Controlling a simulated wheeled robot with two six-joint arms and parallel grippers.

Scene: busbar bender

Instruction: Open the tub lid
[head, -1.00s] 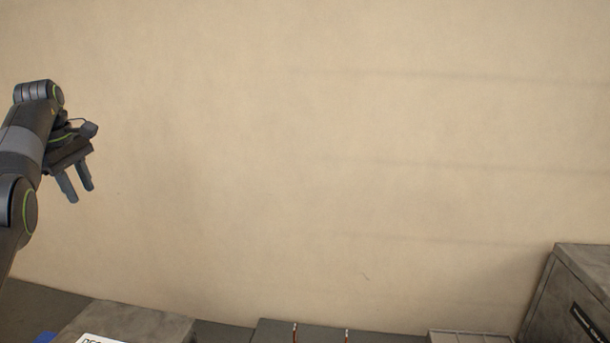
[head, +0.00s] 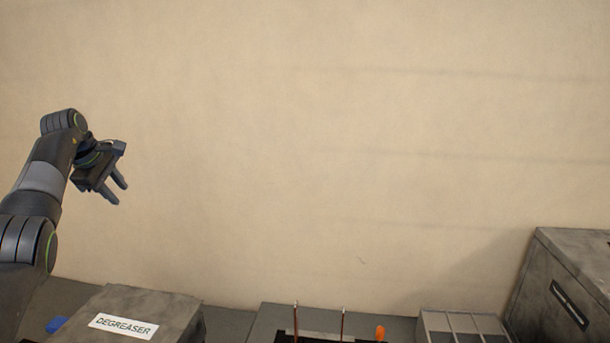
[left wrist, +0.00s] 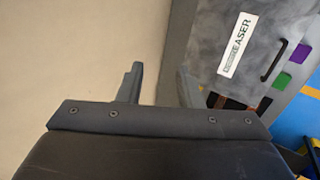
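The degreaser tub is a grey box with a white DEGREASER label; its lid (head: 165,305) shows at the bottom left of the head view and looks shut. The left wrist view shows the same lid (left wrist: 205,42) at the upper right, with a dark bar handle (left wrist: 273,62) near its edge. My left gripper (head: 119,194) is in the air above and behind the tub, apart from it. Its two fingers are spread, with nothing between them. My right gripper is not in view.
A tall grey cabinet (head: 545,275) stands at the right. A divided tray (head: 463,318) and two thin upright rods (head: 295,318) are at the bottom. A blue item (head: 56,324) lies left of the tub. A beige wall (head: 330,150) fills the back.

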